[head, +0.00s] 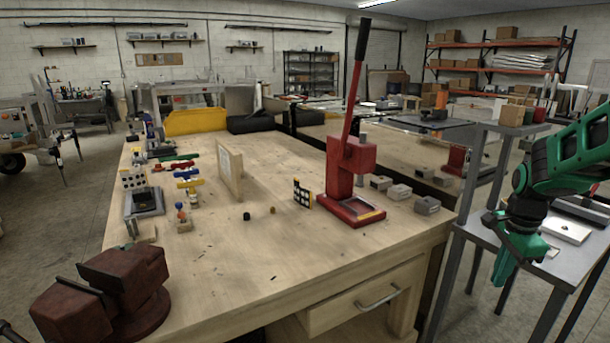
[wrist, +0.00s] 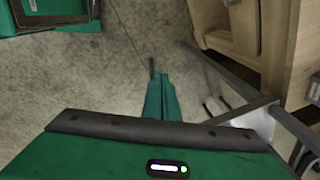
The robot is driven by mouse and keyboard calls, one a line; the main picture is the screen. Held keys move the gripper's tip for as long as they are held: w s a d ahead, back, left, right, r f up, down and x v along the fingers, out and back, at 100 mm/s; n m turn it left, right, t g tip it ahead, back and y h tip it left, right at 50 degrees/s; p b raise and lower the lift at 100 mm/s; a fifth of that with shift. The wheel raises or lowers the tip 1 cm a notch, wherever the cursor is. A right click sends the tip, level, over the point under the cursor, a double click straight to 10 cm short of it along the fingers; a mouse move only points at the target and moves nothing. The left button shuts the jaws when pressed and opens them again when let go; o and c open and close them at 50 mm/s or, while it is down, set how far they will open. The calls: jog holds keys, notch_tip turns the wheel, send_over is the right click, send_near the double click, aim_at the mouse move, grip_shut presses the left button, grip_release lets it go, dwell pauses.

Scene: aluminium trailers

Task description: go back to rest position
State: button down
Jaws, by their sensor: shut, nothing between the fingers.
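My gripper (head: 503,270) is at the right of the head view, green, pointing down beside the grey metal stand (head: 480,185). In the wrist view, the green fingers of my gripper (wrist: 161,80) are together with nothing between them, above the concrete floor (wrist: 75,85). My gripper is apart from the workbench (head: 300,260), off its right side.
A red lever press (head: 350,180) stands on the workbench with several grey blocks beside it. A dark red vise (head: 105,295) sits at the front left corner. The grey metal stand, with a white plate (head: 566,230) on it, is close to my arm.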

jog(key=s+a+r+n, duration=0.1)
jog(key=s+n, duration=0.5)
jog(key=s, duration=0.7)
jog(key=s+a+r+n+g, duration=0.1)
jog(key=s+a+n, duration=0.3)
jog(key=s, duration=1)
jog(key=shift+a+r+n+y, duration=0.15)
jog(key=shift+r+n+y, duration=0.3)
jog(key=shift+n, duration=0.65)
jog(key=shift+s, duration=0.1)
